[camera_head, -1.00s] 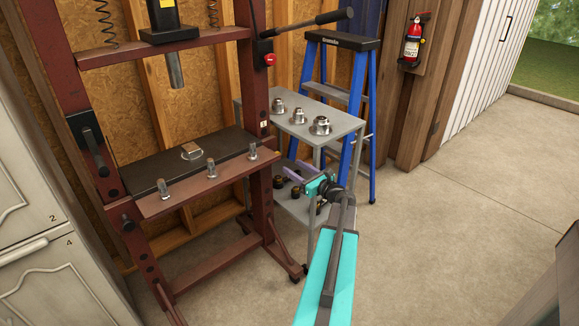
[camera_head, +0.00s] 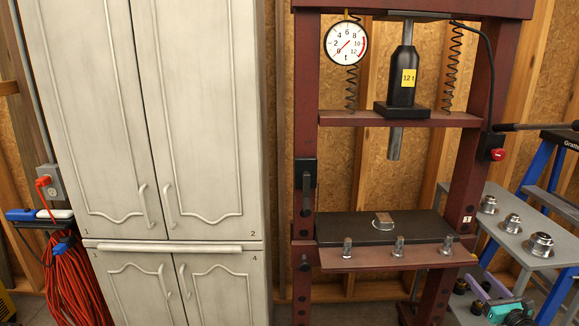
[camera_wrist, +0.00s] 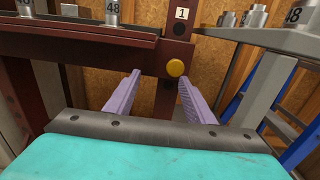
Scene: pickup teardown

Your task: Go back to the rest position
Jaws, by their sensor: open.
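My gripper (camera_wrist: 151,92) is open and empty in the wrist view, its two purple fingers spread apart. In the head view my gripper (camera_head: 480,287) shows at the lower right, beside the press post and in front of the grey cart's lower part.
The press (camera_head: 310,140) stands in the middle with a dark plate (camera_head: 345,232) on its bed. A white cabinet (camera_head: 200,110) is at left, near an orange cord (camera_head: 85,285). The grey cart (camera_head: 505,239) holds metal parts. A blue stepladder (camera_head: 537,165) stands behind it.

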